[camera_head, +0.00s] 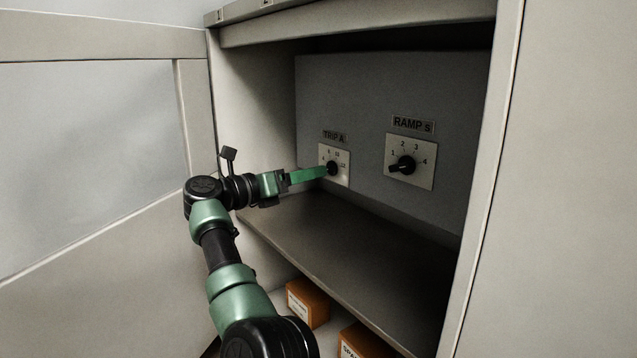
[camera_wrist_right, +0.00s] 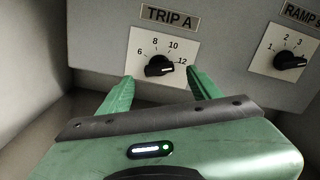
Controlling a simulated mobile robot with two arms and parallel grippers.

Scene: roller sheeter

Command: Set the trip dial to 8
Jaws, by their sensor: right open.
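The trip dial is a black knob on a white plate under the label TRIP A. My left gripper is not in view.
A second dial, RAMP s (camera_head: 403,165), sits to the right on the same grey panel (camera_head: 360,90). A bare shelf (camera_head: 370,250) lies below the dials. Orange boxes (camera_head: 308,302) stand under it. The cabinet's side walls and an open door (camera_head: 90,220) bound the space.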

